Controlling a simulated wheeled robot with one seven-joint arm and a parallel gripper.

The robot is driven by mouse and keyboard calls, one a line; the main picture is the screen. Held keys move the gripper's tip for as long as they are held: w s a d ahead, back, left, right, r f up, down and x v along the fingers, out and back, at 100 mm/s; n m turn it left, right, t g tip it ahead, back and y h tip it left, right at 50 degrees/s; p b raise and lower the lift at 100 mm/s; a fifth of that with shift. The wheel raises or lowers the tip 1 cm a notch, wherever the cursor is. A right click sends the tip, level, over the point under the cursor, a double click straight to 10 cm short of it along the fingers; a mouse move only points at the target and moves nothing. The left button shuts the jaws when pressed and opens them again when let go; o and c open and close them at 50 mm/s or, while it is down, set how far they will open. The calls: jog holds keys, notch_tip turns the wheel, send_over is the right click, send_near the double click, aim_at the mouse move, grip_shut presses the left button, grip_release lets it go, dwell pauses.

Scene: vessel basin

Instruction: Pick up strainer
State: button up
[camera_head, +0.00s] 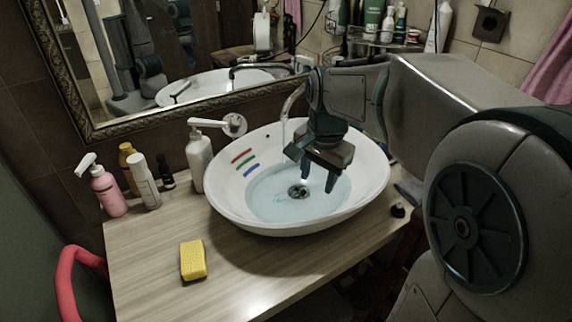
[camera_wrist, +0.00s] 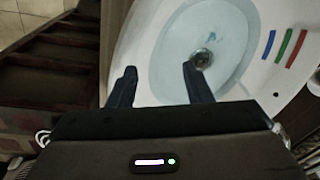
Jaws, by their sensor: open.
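The strainer (camera_head: 298,191) is a small round metal piece at the bottom of the white basin (camera_head: 228,212), under shallow bluish water. In the wrist view the strainer (camera_wrist: 202,58) shows just beyond the tip of the right finger. My gripper (camera_head: 318,180) is open and empty, pointing down over the basin. In the head view its fingers hang above and to the right of the strainer, apart from it. In the wrist view the gripper (camera_wrist: 158,72) has one finger over the basin and the other by its rim.
A faucet (camera_head: 291,100) runs water into the basin behind my gripper. A yellow sponge (camera_head: 193,260) lies on the wooden counter (camera_head: 240,285). A white pump bottle (camera_head: 199,160) and a pink bottle (camera_head: 108,190) stand left. A small black item (camera_head: 398,210) sits right of the basin.

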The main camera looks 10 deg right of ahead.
jog(key=w+m, duration=0.5)
jog(key=w, duration=0.3)
jog(key=m+g, duration=0.2)
jog(key=m, duration=0.4)
send_over(299, 186)
notch_tip(299, 186, down, 2)
jog(key=f, duration=0.8)
jog(key=shift+w+d+f, duration=0.1)
jog(key=shift+w+d, duration=0.1)
jog(key=shift+w, duration=0.05)
jog(key=shift+s+a+f+p, duration=0.15)
jog(key=shift+f+p, duration=0.15)
jog(key=shift+f, duration=1.15)
jog(key=shift+s+f+p, duration=0.15)
jog(key=shift+f+p, duration=0.15)
jog(key=shift+f, duration=1.1)
grip_shut()
